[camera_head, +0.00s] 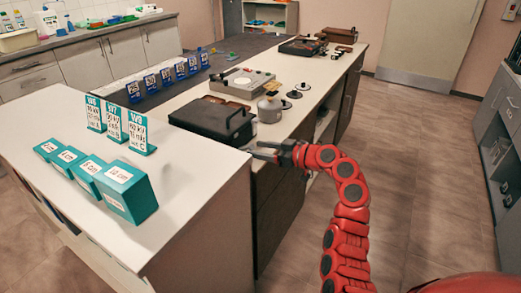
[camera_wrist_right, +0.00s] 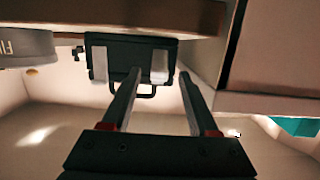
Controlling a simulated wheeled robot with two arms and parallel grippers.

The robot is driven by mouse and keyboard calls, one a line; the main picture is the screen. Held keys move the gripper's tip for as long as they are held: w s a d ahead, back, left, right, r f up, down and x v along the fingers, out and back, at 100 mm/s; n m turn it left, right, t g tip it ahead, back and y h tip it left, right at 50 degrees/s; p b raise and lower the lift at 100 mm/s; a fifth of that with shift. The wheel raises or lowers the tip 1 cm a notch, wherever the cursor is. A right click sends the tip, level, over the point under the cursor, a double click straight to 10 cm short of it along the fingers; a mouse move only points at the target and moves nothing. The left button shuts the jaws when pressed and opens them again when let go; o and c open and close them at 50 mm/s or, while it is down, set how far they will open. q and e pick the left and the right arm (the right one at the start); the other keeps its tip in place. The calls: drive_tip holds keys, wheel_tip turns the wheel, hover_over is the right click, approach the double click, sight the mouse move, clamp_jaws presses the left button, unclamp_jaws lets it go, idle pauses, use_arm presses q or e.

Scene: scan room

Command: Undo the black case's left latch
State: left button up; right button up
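The black case (camera_head: 208,117) lies shut on the white counter, its handle (camera_head: 238,121) facing the right. The right wrist view shows its front (camera_wrist_right: 128,50) upside down, with two pale latches and a handle (camera_wrist_right: 146,91). The picture-right latch (camera_wrist_right: 160,66), on the side away from the grey pot, shows between my right gripper's fingers; the other latch (camera_wrist_right: 99,62) is picture-left. Both look flat against the front; whether either is undone I cannot tell. My right gripper (camera_head: 258,150) is open and empty, just off the counter edge before the case. My left gripper is out of view.
A grey pot (camera_head: 270,109) stands close beside the case; it shows in the wrist view (camera_wrist_right: 25,47). Teal blocks (camera_head: 125,191) and sign cards (camera_head: 138,131) stand on the near counter (camera_head: 190,185). A grey device (camera_head: 243,83) is behind. The floor at right is free.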

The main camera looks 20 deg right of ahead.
drive_tip(key=shift+s+d, duration=0.1)
drive_tip(key=shift+d, duration=0.05)
drive_tip(key=v, duration=1.7)
